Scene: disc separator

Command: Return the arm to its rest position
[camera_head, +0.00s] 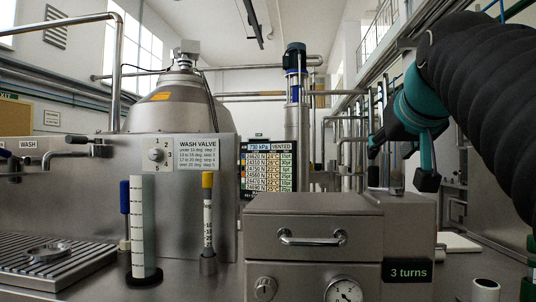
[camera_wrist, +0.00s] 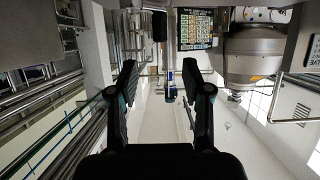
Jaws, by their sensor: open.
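My gripper (camera_head: 402,162) is raised at the right in the head view, above and right of the steel box. It is teal and black, under my dark ribbed arm. In the wrist view my gripper (camera_wrist: 160,70) shows two black fingers spread apart with nothing between them. The wrist picture appears upside down, with the room behind the fingers.
A steel box with a drawer handle (camera_head: 312,238) and a "3 turns" label stands at front centre. A separator dome (camera_head: 178,105), a wash valve panel (camera_head: 196,155), a graduated cylinder (camera_head: 143,225) and a yellow-capped tube (camera_head: 208,215) stand left. A screen (camera_head: 268,165) is behind.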

